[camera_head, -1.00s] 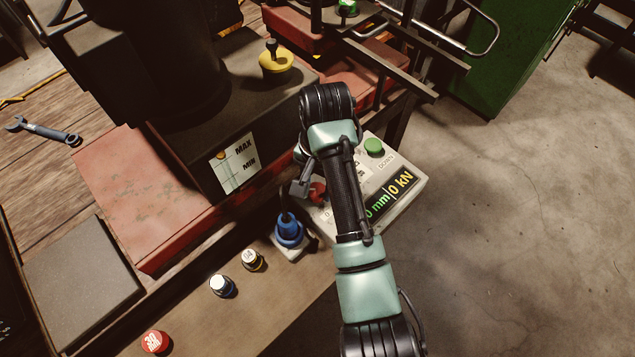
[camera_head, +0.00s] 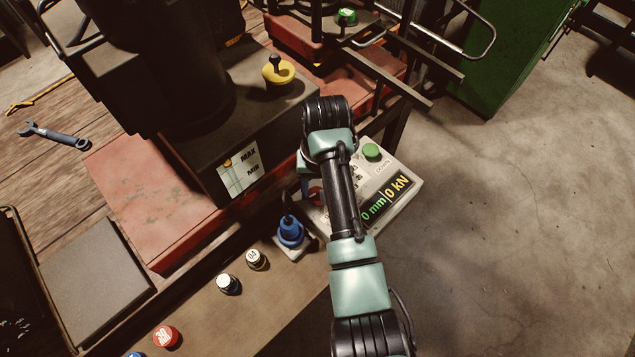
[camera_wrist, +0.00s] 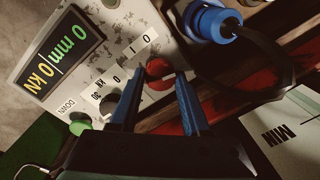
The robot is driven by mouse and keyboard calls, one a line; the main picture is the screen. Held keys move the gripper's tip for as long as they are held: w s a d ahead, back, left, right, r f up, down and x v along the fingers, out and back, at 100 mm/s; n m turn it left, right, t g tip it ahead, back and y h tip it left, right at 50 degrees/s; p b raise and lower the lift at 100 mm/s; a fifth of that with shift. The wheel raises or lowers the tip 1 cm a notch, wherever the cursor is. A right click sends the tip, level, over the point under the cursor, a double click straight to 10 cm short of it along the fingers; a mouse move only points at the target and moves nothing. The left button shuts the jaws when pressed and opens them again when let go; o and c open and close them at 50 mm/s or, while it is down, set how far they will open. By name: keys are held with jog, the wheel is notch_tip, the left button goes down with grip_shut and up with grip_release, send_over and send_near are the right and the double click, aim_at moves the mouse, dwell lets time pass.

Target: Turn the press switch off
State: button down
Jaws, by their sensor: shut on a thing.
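The press control box (camera_head: 408,212) is pale, with a lit display reading 0 mm | 0 kN. It also fills the upper left of the wrist view (camera_wrist: 62,62). A round red switch knob (camera_wrist: 159,69) sits on it beside a white label with 0 and I marks. My gripper (camera_wrist: 160,78) has its two blue fingers on either side of the knob, shut on it. In the head view my arm covers most of the gripper, and only a bit of the red knob (camera_head: 315,191) shows. The knob's exact setting is hard to read.
A green DOWN button (camera_head: 372,151) and a dark knob (camera_wrist: 108,104) are on the same box. A blue plug (camera_head: 291,231) with a black cable stands close beside it. The dark press body (camera_head: 215,140) is to the left. Floor at the right is clear.

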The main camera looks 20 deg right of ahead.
jog(key=n+p, duration=0.2)
jog(key=n, duration=0.4)
jog(key=shift+w+r+n, duration=0.1)
jog(key=shift+r+n, duration=0.05)
jog(key=shift+n, duration=0.15)
jog(key=n+p, duration=0.1)
jog(key=n, duration=0.4)
jog(key=shift+w+a+g+p, duration=0.1)
jog(key=shift+g+p, duration=0.2)
jog(key=shift+n, duration=0.3)
jog(key=shift+c, duration=1.9)
grip_release()
notch_tip(320, 180, up, 13)
jog(key=p, duration=0.1)
jog(key=shift+d+p, duration=0.25)
jog(key=shift+p, duration=0.1)
jog(key=shift+w, duration=0.15)
